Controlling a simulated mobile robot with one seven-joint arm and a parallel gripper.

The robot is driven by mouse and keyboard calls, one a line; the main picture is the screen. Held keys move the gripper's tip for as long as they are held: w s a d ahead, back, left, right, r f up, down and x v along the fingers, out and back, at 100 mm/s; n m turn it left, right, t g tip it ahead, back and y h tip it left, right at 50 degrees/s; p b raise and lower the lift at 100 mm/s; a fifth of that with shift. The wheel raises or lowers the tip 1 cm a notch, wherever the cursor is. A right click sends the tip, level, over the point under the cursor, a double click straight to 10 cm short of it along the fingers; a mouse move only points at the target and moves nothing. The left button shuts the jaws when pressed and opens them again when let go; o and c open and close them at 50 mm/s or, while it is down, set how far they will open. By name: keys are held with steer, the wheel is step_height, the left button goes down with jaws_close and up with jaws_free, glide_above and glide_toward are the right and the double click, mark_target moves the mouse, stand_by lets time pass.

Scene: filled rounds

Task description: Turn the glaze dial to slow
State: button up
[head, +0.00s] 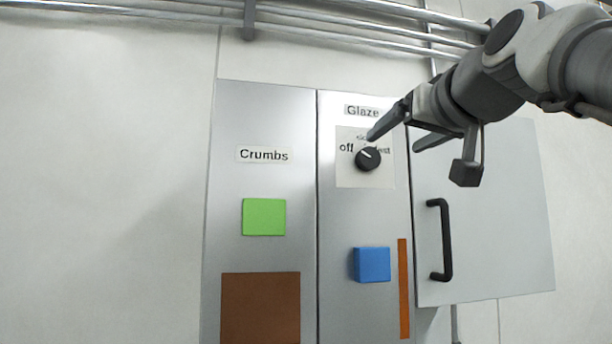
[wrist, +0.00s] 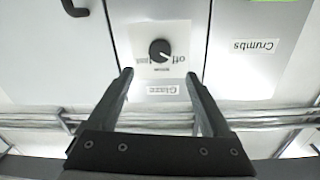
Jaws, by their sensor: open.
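The glaze dial (head: 367,158) is a round black knob with a white pointer line, on a pale plate under the label "Glaze". Its pointer slants up and left, near the "off" mark. The upper mark is partly hidden by a finger, and the right mark reads only "est". The dial also shows upside down in the wrist view (wrist: 160,50). My gripper (head: 397,141) is open and empty, in front of the panel close to the dial. In the wrist view the fingertips of my gripper (wrist: 159,75) are spread either side of the plate, with the dial beyond them.
A blue block (head: 372,265) and a brown strip (head: 404,289) sit below the dial. Left are the "Crumbs" label (head: 264,155), a green square (head: 264,217) and a brown panel (head: 260,308). A door with a black handle (head: 440,240) is right. Pipes (head: 340,30) run above.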

mark_target(371, 157)
steer(key=w, duration=0.3)
steer(key=w+a+p, duration=0.1)
steer(key=w, duration=0.2)
steer(key=w+p, duration=0.1)
steer(key=w, duration=0.3)
steer(key=shift+a, duration=0.25)
jaws_close()
steer(key=shift+m+p, duration=0.35)
steer(key=shift+m, duration=0.05)
steer(key=m+p, duration=0.1)
steer(key=m, duration=0.3)
steer(key=shift+m, duration=0.3)
steer(key=m+p, duration=0.2)
steer(key=m, duration=0.4)
